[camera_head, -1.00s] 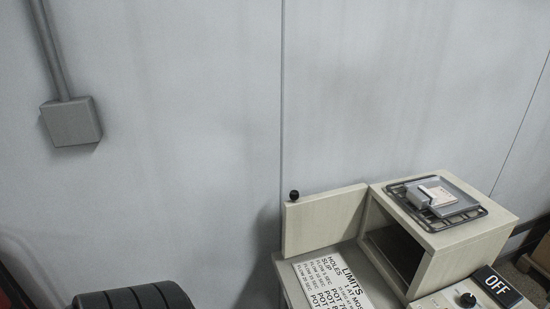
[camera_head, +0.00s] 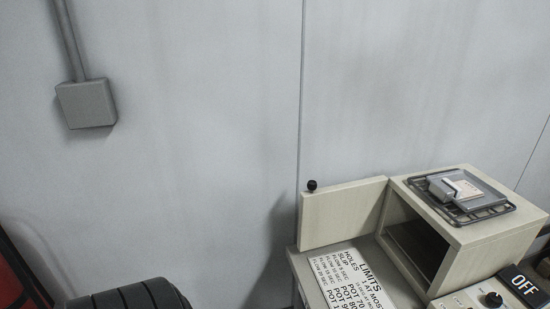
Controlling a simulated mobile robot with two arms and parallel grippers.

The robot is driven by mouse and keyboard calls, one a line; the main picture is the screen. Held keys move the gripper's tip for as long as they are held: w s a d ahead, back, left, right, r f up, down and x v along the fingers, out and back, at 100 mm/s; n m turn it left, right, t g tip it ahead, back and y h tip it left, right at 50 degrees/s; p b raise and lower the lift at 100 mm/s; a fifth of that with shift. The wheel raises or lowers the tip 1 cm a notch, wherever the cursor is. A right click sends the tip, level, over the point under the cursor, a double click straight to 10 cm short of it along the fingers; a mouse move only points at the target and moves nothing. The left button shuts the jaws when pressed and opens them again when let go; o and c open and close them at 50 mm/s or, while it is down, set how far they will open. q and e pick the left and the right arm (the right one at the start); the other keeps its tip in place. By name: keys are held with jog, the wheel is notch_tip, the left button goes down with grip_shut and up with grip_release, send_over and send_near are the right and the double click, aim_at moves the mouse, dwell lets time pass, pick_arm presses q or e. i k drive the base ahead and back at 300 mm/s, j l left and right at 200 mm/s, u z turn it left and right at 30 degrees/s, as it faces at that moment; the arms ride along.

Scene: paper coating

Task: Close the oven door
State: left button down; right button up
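The oven (camera_head: 477,245) is a pale box on a bench at the lower right, with its dark opening facing left and toward me. Its door (camera_head: 342,214) stands wide open, swung out to the left from the oven's far edge. A round black knob (camera_head: 312,185) sits at the top of the door's free left end. The oven's inside is dark and I cannot tell what is in it. Neither of my grippers is in view.
A wire rack (camera_head: 435,204) with a grey tray lies on top of the oven. A printed limits sign (camera_head: 350,280) lies on the bench before the opening. A control panel with a dial (camera_head: 491,299) and an OFF sign (camera_head: 526,285) is at the lower right. A black ribbed object (camera_head: 130,297) is at the lower left.

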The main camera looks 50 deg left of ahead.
aim_at(330, 215)
jog(key=k+j+u, duration=0.1)
jog(key=j+u, duration=0.45)
jog(key=u, duration=0.15)
jog(key=j+u, duration=0.3)
